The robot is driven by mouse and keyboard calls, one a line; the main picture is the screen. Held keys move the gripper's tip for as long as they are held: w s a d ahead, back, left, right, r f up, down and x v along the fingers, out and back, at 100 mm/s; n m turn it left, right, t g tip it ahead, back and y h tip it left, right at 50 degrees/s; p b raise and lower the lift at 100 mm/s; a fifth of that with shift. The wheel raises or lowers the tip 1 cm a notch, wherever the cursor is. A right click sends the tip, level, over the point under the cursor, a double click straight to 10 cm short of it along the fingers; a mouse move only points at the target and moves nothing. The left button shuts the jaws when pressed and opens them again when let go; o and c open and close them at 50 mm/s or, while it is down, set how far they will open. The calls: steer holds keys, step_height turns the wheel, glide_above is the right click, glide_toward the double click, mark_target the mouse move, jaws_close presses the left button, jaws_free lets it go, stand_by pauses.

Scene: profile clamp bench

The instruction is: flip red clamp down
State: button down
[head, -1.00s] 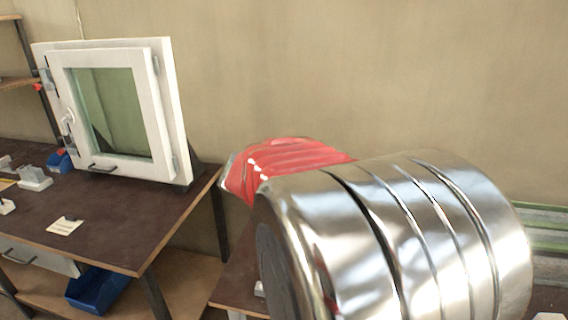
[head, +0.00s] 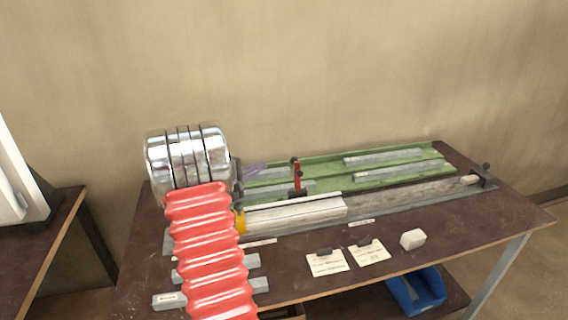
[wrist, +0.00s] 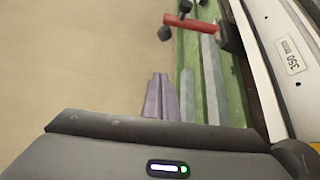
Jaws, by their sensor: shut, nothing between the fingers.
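The red clamp (head: 297,178) stands at the front edge of the green tray, its lever upright with a dark knob on top. In the wrist view the red clamp (wrist: 200,25) is near the top, its lever pointing left from its base. My gripper (head: 254,168) is left of the clamp in the head view, apart from it. Its purple-grey fingers (wrist: 161,98) are together and empty in the wrist view, pointing towards the clamp's side of the bench with a gap between.
A pale profile (head: 300,213) lies along the bench in front of the green tray (head: 405,156), which holds several grey bars. A yellow part (head: 240,222) is partly hidden by my arm. Note cards (head: 327,262) and a white block (head: 412,239) lie at the front.

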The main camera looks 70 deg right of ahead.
steer(key=shift+s+d+f, duration=0.15)
steer(key=shift+d+f, duration=0.05)
steer(key=shift+d, duration=0.2)
steer(key=x, duration=1)
steer(key=shift+s+a+r, duration=0.3)
steer(key=shift+s+a, duration=0.35)
steer(key=shift+s, duration=0.15)
steer(key=shift+s+a+r, duration=0.25)
steer(key=shift+s+a, duration=0.4)
steer(key=shift+s, duration=0.1)
steer(key=shift+s, duration=0.1)
